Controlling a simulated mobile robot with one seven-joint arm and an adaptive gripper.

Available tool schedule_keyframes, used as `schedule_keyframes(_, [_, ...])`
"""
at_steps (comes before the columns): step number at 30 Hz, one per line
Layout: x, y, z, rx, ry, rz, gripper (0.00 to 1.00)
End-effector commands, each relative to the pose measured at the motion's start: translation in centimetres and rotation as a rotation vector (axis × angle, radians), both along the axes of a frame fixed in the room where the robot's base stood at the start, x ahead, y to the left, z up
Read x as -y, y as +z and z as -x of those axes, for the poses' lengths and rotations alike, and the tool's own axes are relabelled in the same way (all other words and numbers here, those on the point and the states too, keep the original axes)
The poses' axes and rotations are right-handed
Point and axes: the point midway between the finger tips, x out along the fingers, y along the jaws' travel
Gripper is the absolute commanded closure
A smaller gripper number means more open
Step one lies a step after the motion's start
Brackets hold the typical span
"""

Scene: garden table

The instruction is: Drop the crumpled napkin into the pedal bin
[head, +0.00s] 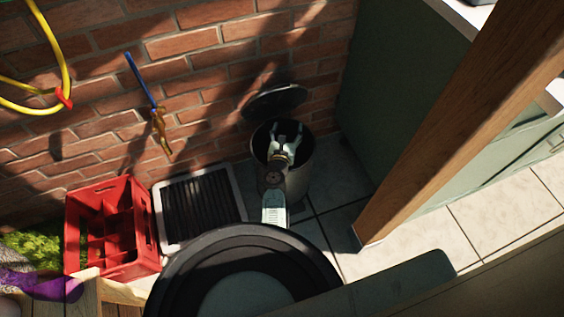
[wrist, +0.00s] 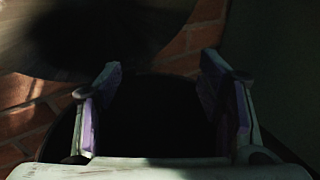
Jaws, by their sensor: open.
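The pedal bin (head: 298,181) stands on the tiles against the brick wall, with its dark lid (head: 276,101) raised. My gripper (head: 289,130) is over the bin's open mouth in the head view, its fingers apart. In the wrist view my gripper (wrist: 160,95) is open with nothing between the fingers. The dark mouth of the bin (wrist: 160,120) lies beyond the fingers, and its inside is too dark to make out. The crumpled napkin does not show in either view.
A red crate (head: 126,262) and a dark ribbed mat in a pale frame (head: 158,221) lie left of the bin. A wooden post (head: 440,130) stands to the right, before a green cabinet (head: 385,100). A blue-handled tool (head: 140,75) hangs on the wall.

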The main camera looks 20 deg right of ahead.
Motion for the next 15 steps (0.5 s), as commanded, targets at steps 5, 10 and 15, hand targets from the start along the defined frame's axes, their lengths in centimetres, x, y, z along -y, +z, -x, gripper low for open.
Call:
schedule_keyframes(5, [-1.3, 0.2, 2.4, -0.003, 0.002, -0.001, 0.38])
schedule_keyframes(10, [-2.6, 0.7, 4.8, -0.004, 0.001, 0.0, 0.38])
schedule_keyframes(15, [-3.2, 1.0, 6.0, -0.001, 0.001, -0.001, 0.38])
